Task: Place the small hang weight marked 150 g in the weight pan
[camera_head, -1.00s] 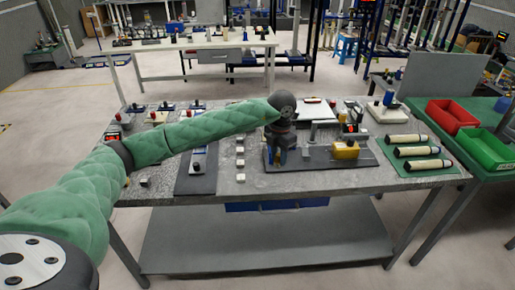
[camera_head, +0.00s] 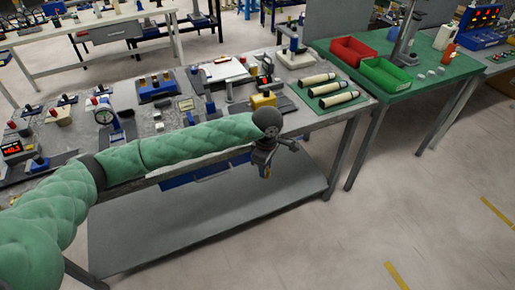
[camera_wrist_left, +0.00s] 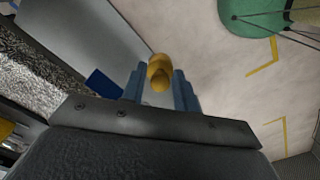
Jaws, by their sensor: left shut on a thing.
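My left gripper (camera_head: 262,170) points down in front of the speckled workbench's front edge, over the lower shelf's right end. In the left wrist view its blue fingers (camera_wrist_left: 160,92) are shut on a small brass-yellow weight (camera_wrist_left: 160,70). The weight's mark cannot be read. In the head view the weight is mostly hidden by the gripper. I cannot pick out the weight pan for certain among the small apparatus on the workbench. My right gripper is not in view.
A green table (camera_head: 392,84) at the right holds a red bin (camera_head: 353,52) and a green bin (camera_head: 386,74). The floor at right is clear.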

